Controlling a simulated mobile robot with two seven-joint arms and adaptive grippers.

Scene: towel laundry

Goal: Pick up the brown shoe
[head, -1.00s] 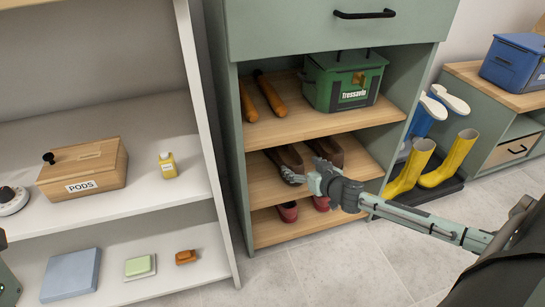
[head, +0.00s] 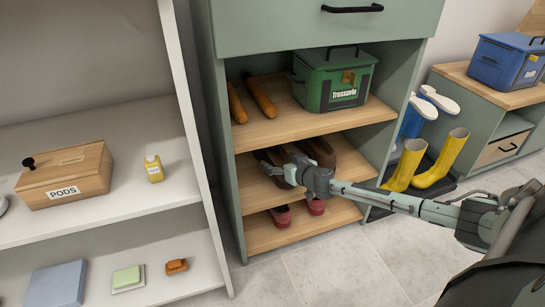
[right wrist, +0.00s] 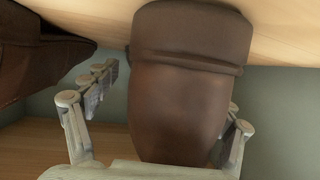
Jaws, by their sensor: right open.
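Two brown shoes stand side by side on the middle shelf of the green rack. The left brown shoe (head: 289,154) is partly hidden behind my right gripper (head: 284,168). The right brown shoe (head: 322,152) is just beside it. In the right wrist view, the rounded end of a brown shoe (right wrist: 187,95) fills the space between the open fingers of my right gripper (right wrist: 172,105), one on each side. The left finger shows a gap to it; contact on the right is unclear. Another brown shoe (right wrist: 38,50) lies at the left. My left gripper is out of view.
The middle shelf (head: 255,200) has a top shelf (head: 285,128) close above, with orange-brown slippers (head: 261,98) and a green box (head: 333,80). Red shoes (head: 281,216) are below. Yellow boots (head: 440,160) stand right of the rack. The floor in front is clear.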

